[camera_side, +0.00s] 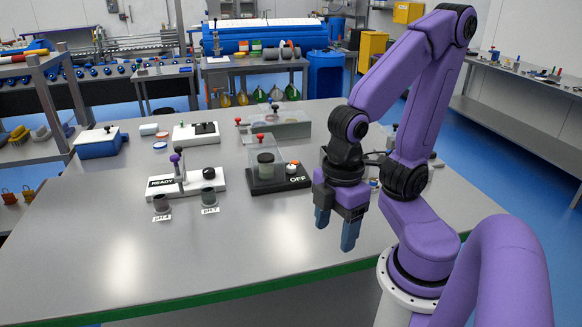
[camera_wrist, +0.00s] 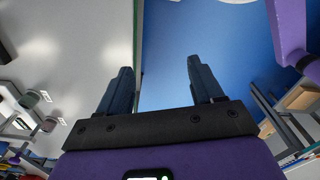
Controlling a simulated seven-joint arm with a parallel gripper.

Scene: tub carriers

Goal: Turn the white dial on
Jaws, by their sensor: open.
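A clear box (camera_side: 258,148) with a dark cylinder inside stands on the same base, just left of the dial. My gripper (camera_side: 336,228) points down, right of and nearer the camera than the dial, with nothing between its blue fingers. It also shows in the wrist view (camera_wrist: 160,70), fingers apart over the table's edge and blue floor. The dial is not seen there.
A clear case (camera_side: 285,124) stands behind. A blue box (camera_side: 98,146) sits far left. The table's front (camera_side: 200,265) is clear.

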